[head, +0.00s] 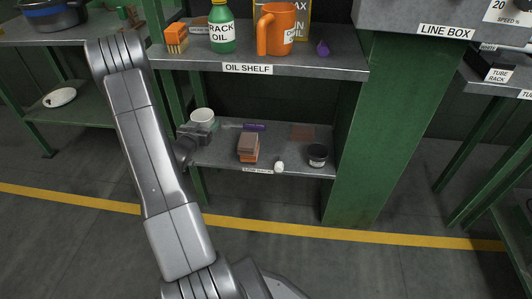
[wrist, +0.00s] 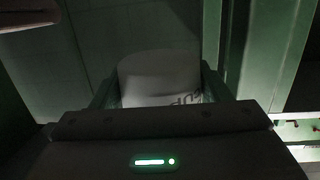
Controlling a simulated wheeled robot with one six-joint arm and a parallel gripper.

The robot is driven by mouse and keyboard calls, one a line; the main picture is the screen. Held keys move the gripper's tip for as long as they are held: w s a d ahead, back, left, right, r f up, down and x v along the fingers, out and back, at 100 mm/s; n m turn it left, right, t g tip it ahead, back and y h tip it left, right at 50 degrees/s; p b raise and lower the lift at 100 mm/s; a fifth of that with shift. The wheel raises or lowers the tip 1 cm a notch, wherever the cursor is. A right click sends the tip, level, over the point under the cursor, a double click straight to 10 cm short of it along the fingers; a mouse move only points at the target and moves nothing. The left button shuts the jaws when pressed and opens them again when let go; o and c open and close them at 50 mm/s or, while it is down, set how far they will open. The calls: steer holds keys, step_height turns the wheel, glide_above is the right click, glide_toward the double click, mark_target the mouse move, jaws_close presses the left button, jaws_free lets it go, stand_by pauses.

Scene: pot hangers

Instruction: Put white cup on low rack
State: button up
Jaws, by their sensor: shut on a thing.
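The white cup (head: 203,117) is at the left end of the lower shelf in the head view. It also shows in the wrist view (wrist: 155,78), between two dark fingers, with part of its dark lettering visible. My gripper (head: 197,131) is shut on the cup. The low rack (head: 215,157) is the grey lower shelf under the one labelled OIL SHELF; its own front label is too small to read. I cannot tell whether the cup touches the shelf, as the gripper hides its base.
The upper shelf (head: 310,72) is close above. A green post (head: 365,130) stands at right.

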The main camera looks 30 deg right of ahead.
mark_target(215, 150)
steer(key=shift+m+g+h, duration=0.5)
steer(key=d+f, duration=0.1)
steer(key=w+d+f+b, duration=0.1)
steer(key=f, duration=0.1)
steer(key=shift+w+d+f, duration=0.15)
steer(key=shift+d, duration=0.05)
step_height(215, 150, down, 10)
steer(key=b, duration=0.3)
steer(key=shift+r+b, duration=0.25)
steer(key=shift+b, duration=0.05)
steer(key=shift+f, duration=0.1)
steer(key=o, duration=1.4)
steer(key=shift+r, duration=0.2)
steer(key=p+v, duration=0.2)
steer(key=v, duration=1)
steer(key=shift+f+p, duration=0.2)
steer(key=shift+p, duration=0.15)
